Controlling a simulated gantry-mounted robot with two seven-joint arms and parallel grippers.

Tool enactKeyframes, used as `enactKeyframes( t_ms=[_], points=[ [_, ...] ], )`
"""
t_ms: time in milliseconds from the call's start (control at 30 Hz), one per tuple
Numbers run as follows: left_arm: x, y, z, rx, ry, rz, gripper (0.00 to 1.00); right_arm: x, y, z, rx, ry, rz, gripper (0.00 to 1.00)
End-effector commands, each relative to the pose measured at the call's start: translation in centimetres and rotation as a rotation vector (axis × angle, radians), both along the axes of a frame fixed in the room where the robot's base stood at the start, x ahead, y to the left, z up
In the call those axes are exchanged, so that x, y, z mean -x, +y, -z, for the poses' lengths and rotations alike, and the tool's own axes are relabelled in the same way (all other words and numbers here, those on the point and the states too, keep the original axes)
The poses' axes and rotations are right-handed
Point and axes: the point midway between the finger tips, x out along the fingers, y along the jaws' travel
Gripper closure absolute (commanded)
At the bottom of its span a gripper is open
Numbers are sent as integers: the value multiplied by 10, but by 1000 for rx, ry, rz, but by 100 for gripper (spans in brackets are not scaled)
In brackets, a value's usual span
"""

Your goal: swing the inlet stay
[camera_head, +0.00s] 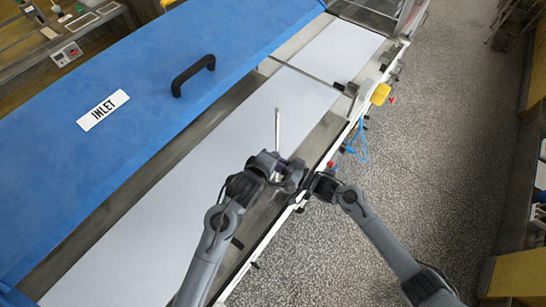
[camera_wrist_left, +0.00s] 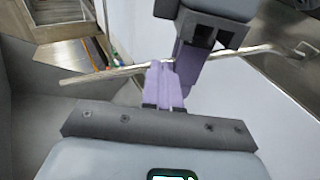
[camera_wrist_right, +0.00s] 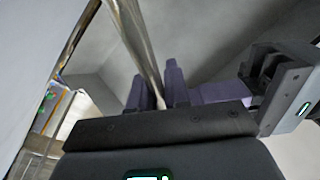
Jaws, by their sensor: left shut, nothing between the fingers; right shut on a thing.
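The inlet stay is a thin metal rod (camera_head: 277,128) that stands up past my grippers in the head view. It crosses the left wrist view (camera_wrist_left: 110,74) with a bent end at the right, and runs between the right fingers in the right wrist view (camera_wrist_right: 136,40). My right gripper (camera_wrist_right: 157,88) is shut on the stay. My left gripper (camera_wrist_left: 165,82) is shut and empty, its purple fingertips close beside the rod; whether they touch it I cannot tell. The blue hood (camera_head: 150,85) bears an INLET label (camera_head: 103,110) and a black handle (camera_head: 193,75).
A white belt surface (camera_head: 190,185) runs diagonally under my arms beside the hood. A yellow part (camera_head: 381,94) and a blue hose (camera_head: 358,140) sit at the machine's right edge. Speckled floor (camera_head: 450,130) lies clear to the right. My two grippers are very close together.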

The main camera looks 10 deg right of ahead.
Motion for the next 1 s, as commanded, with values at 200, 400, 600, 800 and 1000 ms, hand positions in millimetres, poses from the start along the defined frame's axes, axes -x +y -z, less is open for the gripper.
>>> enactKeyframes(
  t_ms=[200, 400, 600, 800, 1000],
  points=[
    [-1, 0, 0, 0, 0, 0, 100, 0, 0, 0, 0, 0, 0, 100],
    [-2, -2, 1, -3, 5, -1, 100, 0, 0, 0, 0, 0, 0, 100],
    [-12, -12, 9, -41, 38, -3, 100, 1, 2, -1, -3, -3, -6, 100],
    [-14, -11, 11, -47, 41, -5, 100, 3, 6, -3, -8, -7, -15, 100],
    [-14, -10, 11, -46, 42, -7, 100, 3, 7, -3, -9, -6, -16, 62]
  ],
)
